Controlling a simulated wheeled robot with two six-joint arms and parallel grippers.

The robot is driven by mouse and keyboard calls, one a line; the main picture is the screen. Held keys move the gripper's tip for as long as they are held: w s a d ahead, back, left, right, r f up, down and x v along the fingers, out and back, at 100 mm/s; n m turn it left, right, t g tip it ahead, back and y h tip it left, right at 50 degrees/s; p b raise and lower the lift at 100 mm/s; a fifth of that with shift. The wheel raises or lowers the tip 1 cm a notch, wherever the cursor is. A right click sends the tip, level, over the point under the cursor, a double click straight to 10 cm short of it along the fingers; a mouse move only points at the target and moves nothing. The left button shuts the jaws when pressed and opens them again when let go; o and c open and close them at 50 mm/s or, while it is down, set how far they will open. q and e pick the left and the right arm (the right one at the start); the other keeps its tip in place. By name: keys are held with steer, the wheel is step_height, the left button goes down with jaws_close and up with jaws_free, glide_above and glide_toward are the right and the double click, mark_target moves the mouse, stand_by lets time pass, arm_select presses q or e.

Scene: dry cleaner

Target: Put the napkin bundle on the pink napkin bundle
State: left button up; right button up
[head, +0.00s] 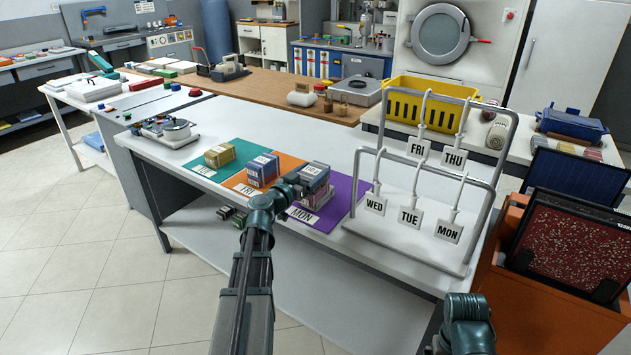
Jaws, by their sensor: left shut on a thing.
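My left gripper (300,183) reaches over the purple mat (343,205) marked MON and is shut on a grey-topped napkin bundle (316,171). More of a bundle or stack shows just below it, above the mat; the gripper partly hides it, and I cannot tell whether the two touch. I cannot make out for sure which bundle is the pink one. A blue and pinkish banded bundle (263,170) sits on the orange mat (288,160). A tan bundle (219,155) sits on the teal mat (203,168). Only part of my right arm shows, at the lower right; its fingers are out of view.
A device with a round top (172,128) stands at the table's left. Small dark items lie on the lower shelf. The white table (240,115) is clear behind the mats.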

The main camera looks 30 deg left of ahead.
arm_select(q)
steer(key=shift+f, duration=0.7)
steer(key=shift+r, duration=0.15)
arm_select(e)
steer(key=shift+d+f, duration=0.1)
steer(key=shift+f, duration=0.45)
steer(key=shift+f, duration=0.1)
arm_select(q)
steer(key=o, duration=1)
steer(key=shift+f+b, duration=0.25)
steer(key=shift+b, duration=0.05)
steer(key=o, duration=0.3)
steer(key=shift+r, duration=0.25)
steer(key=s, duration=0.8)
steer(key=s+a, duration=0.1)
steer(key=s, duration=0.3)
